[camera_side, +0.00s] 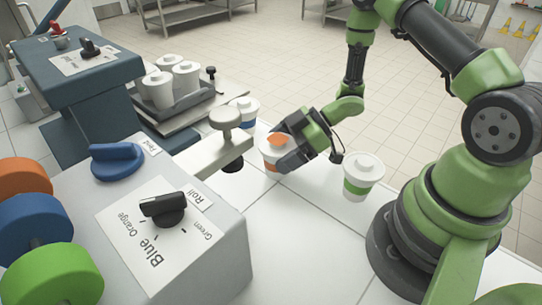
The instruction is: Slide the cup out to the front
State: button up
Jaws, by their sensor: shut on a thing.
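My gripper (287,152) comes from the right and is shut on this cup. Its dark fingers hide part of the cup's right side. A white cup with a green band (361,178) stands to the right of my gripper, apart from it. A white cup with a blue band (246,110) stands behind the held cup.
The machine's metal arm with a round knob (212,150) reaches close to the held cup's left. A tray (180,110) of white cups stands behind at left. A dial panel (160,230) fills the front left. The table in front is clear.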

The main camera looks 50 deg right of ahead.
jog(key=shift+d, duration=0.5)
jog(key=o, duration=0.9)
jog(key=v, duration=1)
